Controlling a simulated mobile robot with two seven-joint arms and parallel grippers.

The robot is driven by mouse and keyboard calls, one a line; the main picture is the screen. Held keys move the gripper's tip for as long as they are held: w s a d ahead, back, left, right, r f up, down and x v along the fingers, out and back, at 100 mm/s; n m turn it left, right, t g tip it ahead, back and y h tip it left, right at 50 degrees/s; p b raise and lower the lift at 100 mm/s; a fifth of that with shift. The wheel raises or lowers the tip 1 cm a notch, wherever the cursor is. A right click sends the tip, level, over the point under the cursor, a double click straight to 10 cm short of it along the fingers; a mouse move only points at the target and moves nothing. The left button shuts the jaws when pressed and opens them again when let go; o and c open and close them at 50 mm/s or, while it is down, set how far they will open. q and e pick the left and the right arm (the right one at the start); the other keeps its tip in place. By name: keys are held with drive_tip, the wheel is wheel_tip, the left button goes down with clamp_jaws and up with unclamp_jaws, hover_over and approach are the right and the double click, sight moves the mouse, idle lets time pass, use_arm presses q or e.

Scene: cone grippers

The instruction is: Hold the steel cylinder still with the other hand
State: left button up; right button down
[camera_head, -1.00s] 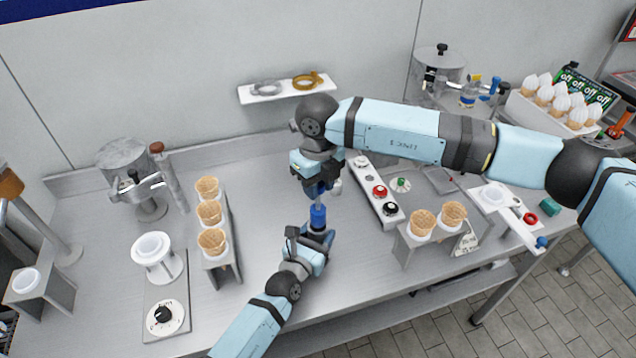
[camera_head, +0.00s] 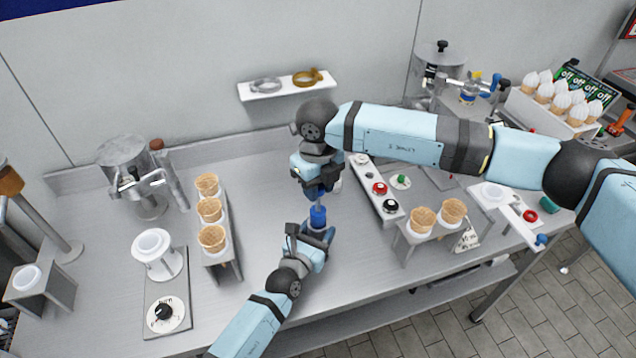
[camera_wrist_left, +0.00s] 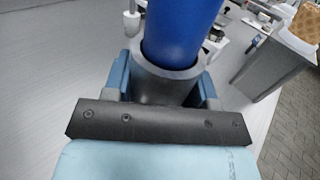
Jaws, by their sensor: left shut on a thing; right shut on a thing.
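In the left wrist view a grey steel cylinder (camera_wrist_left: 160,90) stands between the two blue fingers of my left gripper (camera_wrist_left: 163,90), which is shut on it. A smooth blue part (camera_wrist_left: 178,30) sits inside its open top. In the head view my left gripper (camera_head: 317,235) is low at the middle of the table, and the blue part (camera_head: 318,215) rises above its fingers. The cylinder is mostly hidden there. My right gripper (camera_head: 316,190) is directly above, pointing down. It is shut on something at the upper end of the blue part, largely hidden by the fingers.
A rack of cones (camera_head: 211,238) stands to the left, beside a white cup stand (camera_head: 153,248) with a dial (camera_head: 165,313). A control strip with knobs (camera_head: 379,189) and a second cone rack (camera_head: 421,220) are to the right. The steel table (camera_head: 265,175) is bare behind the grippers.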

sight(318, 210)
drive_tip(key=shift+f, duration=3.85)
drive_tip(key=c, duration=0.8)
unclamp_jaws()
drive_tip(key=shift+o, duration=0.2)
wheel_tip(318, 210, up, 12)
use_arm(q)
drive_tip(key=o, duration=1.7)
drive_tip(key=shift+o, duration=0.2)
